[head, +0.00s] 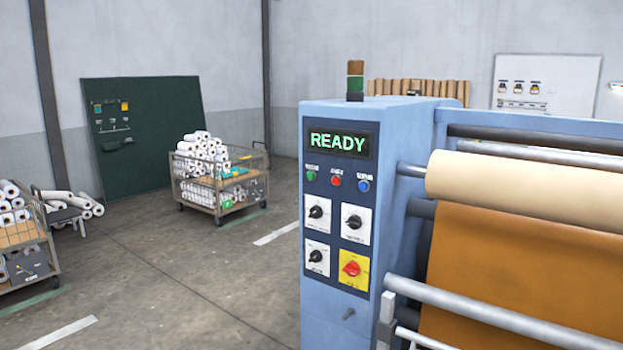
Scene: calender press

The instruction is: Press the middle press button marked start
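The press control panel (337,262) faces me on the end of the blue press housing (390,125). Its display (340,141) reads READY in green letters. Below the display is a row of three round buttons: a green button (311,175) on the left, a red button (336,181) in the middle and a blue button (364,186) on the right. Small labels sit above the buttons, too small to read. Nothing touches the buttons. Neither of my grippers is in view.
Below the buttons are black rotary knobs (316,212) and a red switch on a yellow plate (352,268). Rollers (530,187) and brown sheet (510,270) fill the right. Carts of white rolls (222,190) stand at left. Floor (190,270) left of the press is mostly clear.

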